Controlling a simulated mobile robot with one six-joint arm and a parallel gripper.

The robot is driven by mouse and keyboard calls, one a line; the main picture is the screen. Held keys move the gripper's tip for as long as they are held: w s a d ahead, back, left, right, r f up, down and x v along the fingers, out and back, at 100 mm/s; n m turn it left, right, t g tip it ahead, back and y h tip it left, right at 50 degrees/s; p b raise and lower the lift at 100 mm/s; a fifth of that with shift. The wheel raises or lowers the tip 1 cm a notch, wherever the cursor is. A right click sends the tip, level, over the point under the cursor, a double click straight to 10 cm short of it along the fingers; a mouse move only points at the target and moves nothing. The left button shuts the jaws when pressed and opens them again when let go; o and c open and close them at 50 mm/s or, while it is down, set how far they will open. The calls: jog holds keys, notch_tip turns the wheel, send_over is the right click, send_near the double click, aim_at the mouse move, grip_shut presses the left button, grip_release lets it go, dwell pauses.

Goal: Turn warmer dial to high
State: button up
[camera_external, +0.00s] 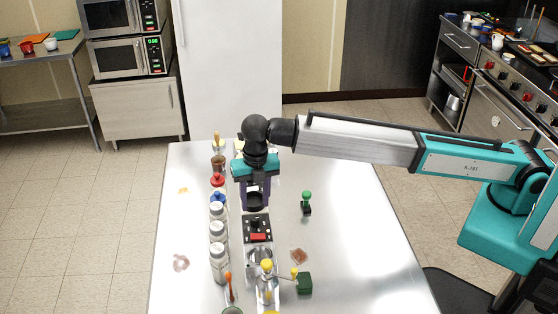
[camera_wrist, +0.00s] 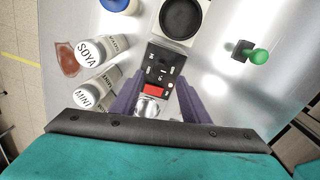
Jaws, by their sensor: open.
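The warmer (camera_wrist: 197,30) is a pale unit with a round dark plate (camera_wrist: 180,17) and a black control panel (camera_wrist: 160,62) with small white marks. The panel also shows in the external view (camera_external: 256,221). A red part (camera_wrist: 155,91) sits at the panel's near end; it also shows in the external view (camera_external: 259,237). I cannot make out the dial's setting. My gripper (camera_wrist: 160,82) points down with its purple fingers apart, one on each side of the panel's near end. In the external view, my gripper (camera_external: 256,195) is over the warmer, hiding part of it.
White shaker bottles, one marked SOYA (camera_wrist: 90,51) and another MINT (camera_wrist: 88,95), stand left of the warmer. A green-knobbed item (camera_wrist: 258,56) stands to the right. Yellow-topped items (camera_external: 266,267) stand nearer the front. The table's right side (camera_external: 350,220) is clear.

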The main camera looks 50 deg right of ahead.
aim_at(255, 218)
jog(key=shift+w+a+f+p, duration=0.1)
jog(key=shift+f+p, duration=0.3)
jog(key=shift+f, duration=1.2)
jog(key=shift+a+f+p, duration=0.1)
jog(key=shift+f+p, duration=0.3)
jog(key=shift+f, duration=1.15)
jog(key=shift+c, duration=0.5)
jog(key=c, duration=1)
jog(key=shift+o, duration=0.2)
